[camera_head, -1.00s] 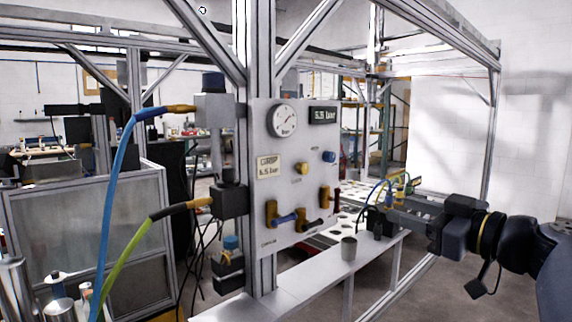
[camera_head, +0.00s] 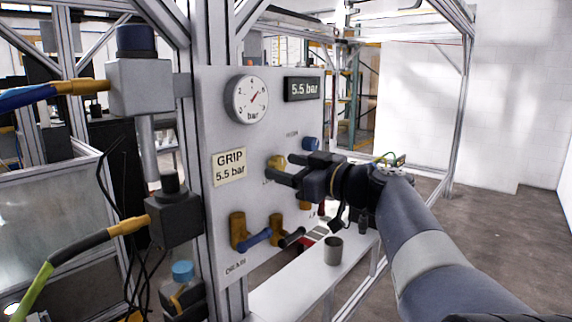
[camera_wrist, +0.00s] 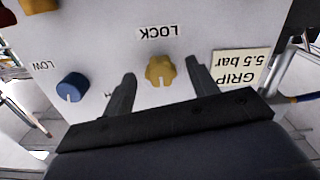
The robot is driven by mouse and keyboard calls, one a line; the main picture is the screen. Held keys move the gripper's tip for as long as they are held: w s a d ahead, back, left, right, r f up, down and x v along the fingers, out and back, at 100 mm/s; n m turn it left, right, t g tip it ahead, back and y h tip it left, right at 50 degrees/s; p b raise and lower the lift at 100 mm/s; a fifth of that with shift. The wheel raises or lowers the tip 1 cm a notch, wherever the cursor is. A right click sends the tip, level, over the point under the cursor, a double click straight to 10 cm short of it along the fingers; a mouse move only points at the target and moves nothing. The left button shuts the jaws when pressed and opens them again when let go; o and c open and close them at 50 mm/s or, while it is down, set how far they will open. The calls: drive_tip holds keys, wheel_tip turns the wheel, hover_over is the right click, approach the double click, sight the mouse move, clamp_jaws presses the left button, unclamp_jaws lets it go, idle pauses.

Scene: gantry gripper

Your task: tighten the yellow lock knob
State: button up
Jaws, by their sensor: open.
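The yellow lock knob (camera_head: 276,162) is on the white panel (camera_head: 215,120), partly hidden behind my gripper in the head view. In the wrist view the lock knob (camera_wrist: 160,70) lies between my two fingers, under an upside-down LOCK label (camera_wrist: 158,31). My gripper (camera_head: 283,169) is open. In the wrist view its fingers (camera_wrist: 160,78) stand on either side of the knob, with a gap on both sides.
A blue knob (camera_head: 311,144) is beside the yellow one; it also shows in the wrist view (camera_wrist: 72,87). A gauge (camera_head: 247,99) and a 5.5 bar display (camera_head: 303,89) are above. A grey cup (camera_head: 333,250) stands on the ledge.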

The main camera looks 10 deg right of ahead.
drive_tip(key=shift+w+a, duration=0.15)
drive_tip(key=shift+c, duration=0.6)
drive_tip(key=c, duration=0.9)
drive_tip(key=shift+o, duration=0.2)
